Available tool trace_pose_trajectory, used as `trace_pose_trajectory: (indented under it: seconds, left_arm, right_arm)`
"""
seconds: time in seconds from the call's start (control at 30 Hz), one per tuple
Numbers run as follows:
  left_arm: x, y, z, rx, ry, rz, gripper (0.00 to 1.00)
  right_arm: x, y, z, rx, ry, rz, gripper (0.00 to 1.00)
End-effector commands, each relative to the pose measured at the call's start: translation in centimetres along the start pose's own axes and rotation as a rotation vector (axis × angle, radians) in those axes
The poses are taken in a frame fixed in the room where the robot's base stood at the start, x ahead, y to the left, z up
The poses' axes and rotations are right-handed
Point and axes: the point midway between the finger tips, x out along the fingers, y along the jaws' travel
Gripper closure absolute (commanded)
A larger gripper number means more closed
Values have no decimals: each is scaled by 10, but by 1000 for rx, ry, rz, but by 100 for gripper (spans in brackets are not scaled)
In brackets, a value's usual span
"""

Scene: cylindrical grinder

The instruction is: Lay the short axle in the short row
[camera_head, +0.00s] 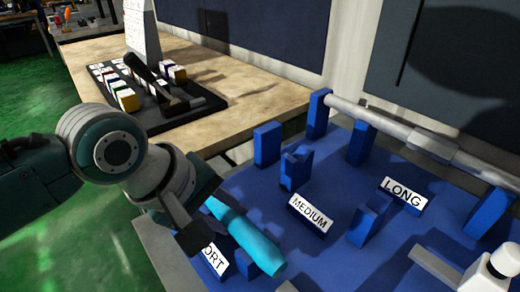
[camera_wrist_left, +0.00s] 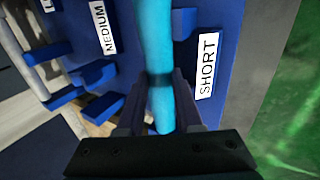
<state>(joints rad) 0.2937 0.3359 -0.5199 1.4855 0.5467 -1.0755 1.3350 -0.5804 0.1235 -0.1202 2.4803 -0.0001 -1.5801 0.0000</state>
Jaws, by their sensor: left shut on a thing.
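The short axle is a bright cyan rod (camera_head: 247,238), held tilted over the blue rack in the head view. My left gripper (camera_head: 205,212) is shut on it near one end. In the left wrist view the axle (camera_wrist_left: 155,70) runs up between the two fingers (camera_wrist_left: 160,105). The short row's white label (camera_head: 213,258) is partly hidden by my gripper and reads SHORT in the wrist view (camera_wrist_left: 207,65). The axle is beside that label, and a blue support (camera_head: 245,265) shows next to it. I cannot tell whether the axle touches the supports.
The blue rack (camera_head: 325,255) has MEDIUM (camera_head: 309,212) and LONG (camera_head: 404,192) labels with upright blue supports. A grey shaft (camera_head: 385,122) lies along the long row. A wooden table (camera_head: 240,75) holds a black tray (camera_head: 165,124) with small blocks.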

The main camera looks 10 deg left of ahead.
Motion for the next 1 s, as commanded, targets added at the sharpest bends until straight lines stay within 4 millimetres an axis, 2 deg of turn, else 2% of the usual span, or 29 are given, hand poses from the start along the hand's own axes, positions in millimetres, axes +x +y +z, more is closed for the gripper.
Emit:
trace_pose_trajectory:
  seconds: [0.2, 0.23, 0.5, 0.8, 0.87, 1.0]
  left_arm:
    - [4, -1, 0, 0, 1, 5, 100]
    - [5, -3, 0, 0, 0, 0, 64]
    - [4, -3, 0, 0, 1, 0, 35]
    - [0, 0, 0, 1, 1, 0, 35]
    - [-6, 1, 0, 1, 1, 1, 35]
    - [-33, 2, 0, 1, 1, 0, 35]
  right_arm:
    - [2, 0, 0, 0, 0, 0, 39]
    - [2, 0, 0, 0, 0, 0, 39]
    - [2, 0, 0, 0, 0, 0, 39]
    - [0, 0, 0, 2, 1, -1, 39]
    - [-3, 0, -1, 3, 1, -2, 39]
    - [-15, 0, -5, 4, 1, -3, 39]
